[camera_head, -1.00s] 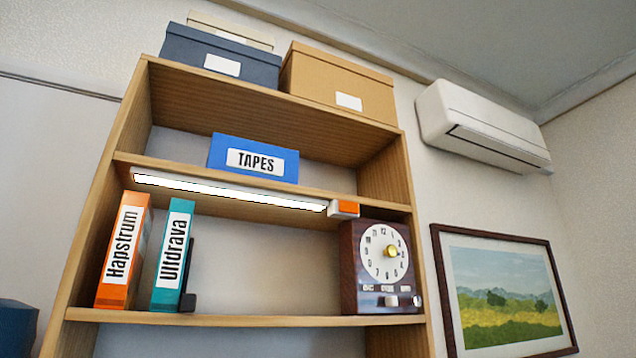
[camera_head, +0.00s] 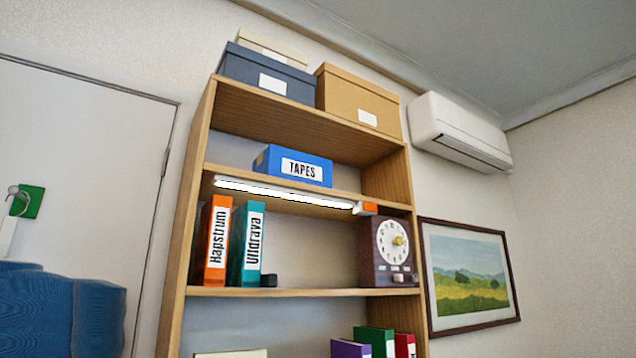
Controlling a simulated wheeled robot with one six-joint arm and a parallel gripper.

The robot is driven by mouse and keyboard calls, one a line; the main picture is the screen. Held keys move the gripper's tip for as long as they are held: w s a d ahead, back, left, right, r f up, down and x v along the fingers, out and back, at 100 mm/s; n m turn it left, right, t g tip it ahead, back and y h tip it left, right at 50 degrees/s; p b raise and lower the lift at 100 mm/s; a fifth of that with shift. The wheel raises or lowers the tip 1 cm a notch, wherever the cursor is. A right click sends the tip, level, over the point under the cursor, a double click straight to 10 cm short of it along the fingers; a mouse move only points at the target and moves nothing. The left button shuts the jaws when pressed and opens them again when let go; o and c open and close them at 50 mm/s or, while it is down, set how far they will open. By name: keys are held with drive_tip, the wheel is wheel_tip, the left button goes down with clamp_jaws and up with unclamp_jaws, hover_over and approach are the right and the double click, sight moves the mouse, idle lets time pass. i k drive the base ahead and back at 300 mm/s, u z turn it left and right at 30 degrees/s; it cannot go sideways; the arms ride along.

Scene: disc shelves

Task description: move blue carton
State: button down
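A blue carton (camera_head: 292,165) with a white label reading TAPES lies on the upper shelf board (camera_head: 225,172) of a wooden shelf unit, above a lit light bar (camera_head: 285,194). Its front and part of its left end show. My gripper is not in this view, so its state and place cannot be seen.
Orange and teal binders (camera_head: 216,240) (camera_head: 246,243) and a dark clock radio (camera_head: 390,252) stand on the board below. Dark blue and tan boxes (camera_head: 266,75) (camera_head: 358,100) sit on top. A blue padded chair (camera_head: 60,308) is at lower left.

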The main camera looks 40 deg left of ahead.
sight(274, 160)
drive_tip(key=u, duration=1.45)
